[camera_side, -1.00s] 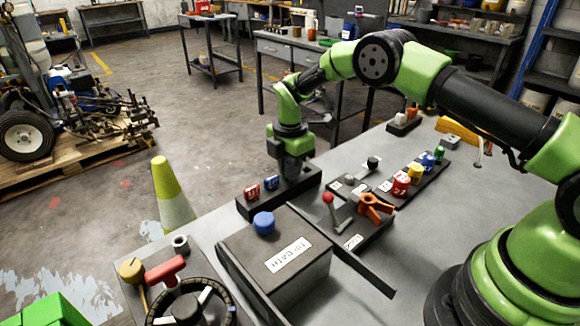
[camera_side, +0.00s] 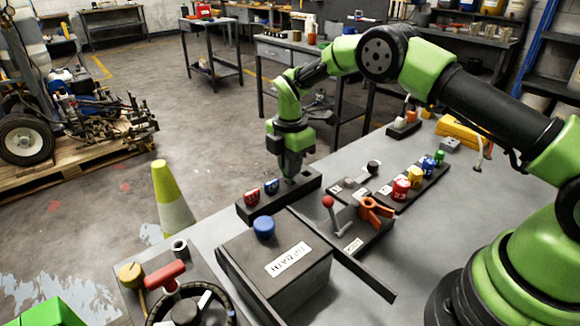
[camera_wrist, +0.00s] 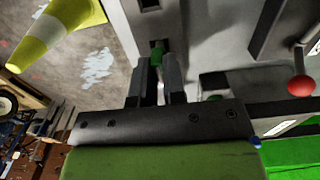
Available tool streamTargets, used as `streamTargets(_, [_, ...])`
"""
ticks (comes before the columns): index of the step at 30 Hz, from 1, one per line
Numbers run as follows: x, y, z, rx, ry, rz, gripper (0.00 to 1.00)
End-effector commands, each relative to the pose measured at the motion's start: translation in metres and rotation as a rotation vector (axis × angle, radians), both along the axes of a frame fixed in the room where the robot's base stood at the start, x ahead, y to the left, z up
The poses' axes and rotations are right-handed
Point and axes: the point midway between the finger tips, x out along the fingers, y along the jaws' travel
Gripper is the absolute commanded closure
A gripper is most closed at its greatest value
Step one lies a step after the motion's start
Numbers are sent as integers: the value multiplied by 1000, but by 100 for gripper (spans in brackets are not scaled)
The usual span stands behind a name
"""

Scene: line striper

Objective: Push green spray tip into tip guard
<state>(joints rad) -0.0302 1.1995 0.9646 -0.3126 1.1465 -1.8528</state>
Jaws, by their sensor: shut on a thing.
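My gripper (camera_side: 291,178) points down over the right end of a dark rack (camera_side: 248,212) in the side view. In the wrist view my gripper (camera_wrist: 158,66) is shut on the green spray tip (camera_wrist: 157,48), which shows between its two fingers. Its lower part is hidden, so I cannot tell whether it still sits in the rack. A red tip (camera_side: 251,196) and a blue tip (camera_side: 272,186) stand in the rack to the left. An orange forked piece (camera_side: 375,209), perhaps the tip guard, sits on a dark fixture to the right.
A red-knobbed lever (camera_side: 328,202) stands beside the orange piece. The dark TIP BATH box (camera_side: 310,276) with a blue knob (camera_side: 264,226) is in front. A tray with red, yellow, blue and green caps (camera_side: 402,188) lies further right. Bare bench lies right of the fixture.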

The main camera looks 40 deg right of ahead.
Motion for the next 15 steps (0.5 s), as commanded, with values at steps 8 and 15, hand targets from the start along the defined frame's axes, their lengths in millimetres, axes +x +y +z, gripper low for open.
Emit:
streamTargets(8, [0,0,15,0,-1,0,100])
streamTargets(15, [0,0,28,0,-2,0,100])
